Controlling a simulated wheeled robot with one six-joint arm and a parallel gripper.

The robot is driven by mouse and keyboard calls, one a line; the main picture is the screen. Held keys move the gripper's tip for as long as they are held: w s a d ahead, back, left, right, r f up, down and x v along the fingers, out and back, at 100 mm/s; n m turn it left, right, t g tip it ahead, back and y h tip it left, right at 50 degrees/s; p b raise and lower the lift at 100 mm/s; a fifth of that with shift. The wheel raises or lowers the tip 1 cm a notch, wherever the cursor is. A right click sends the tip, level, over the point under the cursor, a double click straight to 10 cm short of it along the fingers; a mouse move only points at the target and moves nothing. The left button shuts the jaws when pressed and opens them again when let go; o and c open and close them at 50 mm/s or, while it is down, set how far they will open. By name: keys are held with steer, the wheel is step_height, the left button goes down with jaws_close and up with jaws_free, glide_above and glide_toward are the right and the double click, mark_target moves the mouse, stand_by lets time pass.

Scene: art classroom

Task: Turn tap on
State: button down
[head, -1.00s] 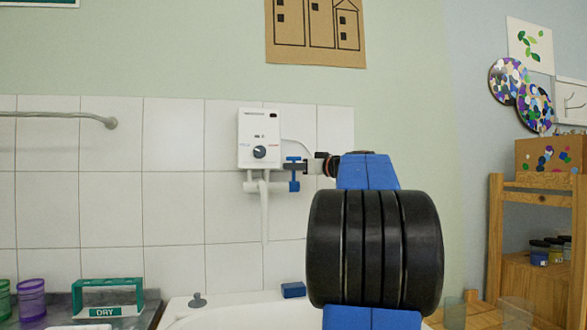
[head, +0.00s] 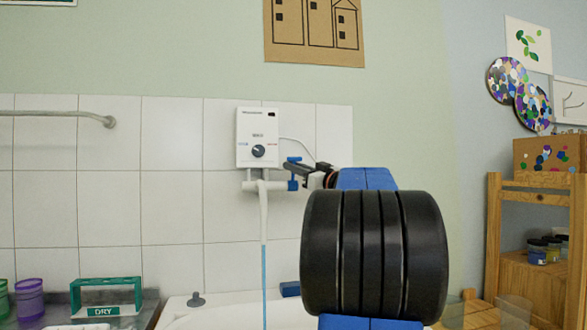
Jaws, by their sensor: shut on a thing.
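A white water heater (head: 257,138) with a round dark knob is fixed to the tiled wall. Below it is a white pipe with a spout (head: 263,205) hanging down. A thin blue stream of water (head: 264,270) runs from the spout down to the basin. The blue tap handle (head: 293,161) is at the right end of the pipe. My gripper (head: 305,166) reaches it from the right and is shut on the handle. My arm covers much of the right middle, and the fingertips are small and partly blended with the handle.
A white basin (head: 230,318) lies below, with a blue block (head: 290,289) on its back rim. A wooden shelf (head: 495,235) stands at the right.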

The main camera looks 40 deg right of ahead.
steer(key=c, duration=1.8)
jaws_free()
steer(key=shift+c, duration=0.2)
steer(key=v, duration=1.7)
steer(key=shift+s, duration=0.25)
steer(key=shift+s, duration=0.1)
